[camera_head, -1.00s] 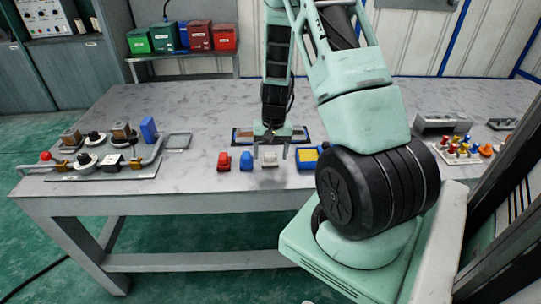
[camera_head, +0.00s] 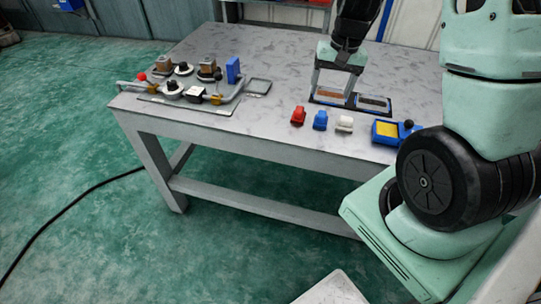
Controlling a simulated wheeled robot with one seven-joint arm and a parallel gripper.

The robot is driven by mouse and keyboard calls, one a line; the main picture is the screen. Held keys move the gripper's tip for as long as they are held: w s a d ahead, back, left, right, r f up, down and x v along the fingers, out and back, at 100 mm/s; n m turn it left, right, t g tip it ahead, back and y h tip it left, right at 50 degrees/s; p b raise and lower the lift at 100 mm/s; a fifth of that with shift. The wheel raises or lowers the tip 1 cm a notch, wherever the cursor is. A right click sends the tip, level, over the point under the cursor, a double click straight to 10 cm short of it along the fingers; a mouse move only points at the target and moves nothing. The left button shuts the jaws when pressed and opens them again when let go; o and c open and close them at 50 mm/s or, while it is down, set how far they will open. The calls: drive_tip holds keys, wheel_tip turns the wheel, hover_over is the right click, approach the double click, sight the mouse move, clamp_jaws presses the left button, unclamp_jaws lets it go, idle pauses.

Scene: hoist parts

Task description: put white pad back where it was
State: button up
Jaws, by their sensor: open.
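A small white block (camera_head: 344,124), the likely white pad, sits on the grey table near its front edge. It stands at the right end of a row with a red block (camera_head: 298,116) and a blue block (camera_head: 320,120). My gripper (camera_head: 332,98) points down with its two fingers spread apart and nothing seen between them. It is behind the row, over the left part of a dark-edged tray (camera_head: 372,111) with a brown and a dark section. The white block is apart from the fingers. I cannot tell whether the fingertips touch the tray.
A blue box with a yellow top (camera_head: 388,132) lies to the right of the white block. At the left, a plate (camera_head: 190,106) carries knobs, brown blocks and a pipe, with a blue block (camera_head: 233,70) behind. The table (camera_head: 275,60) is clear between.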

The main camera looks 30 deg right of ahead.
drive_tip(key=s+a+r+n, duration=0.1)
drive_tip(key=a+r+n, duration=0.15)
drive_tip(key=a, duration=0.65)
drive_tip(key=s+a+r+n, duration=0.1)
drive_tip(key=a+r+n, duration=0.15)
drive_tip(key=a, duration=0.55)
drive_tip(key=s+a+r+n, duration=0.2)
drive_tip(key=s+a+n, duration=0.8)
drive_tip(key=s+a, duration=0.5)
drive_tip(key=shift+s+a+r+g, duration=0.25)
drive_tip(key=shift+s+g, duration=0.05)
drive_tip(key=shift+s, duration=0.5)
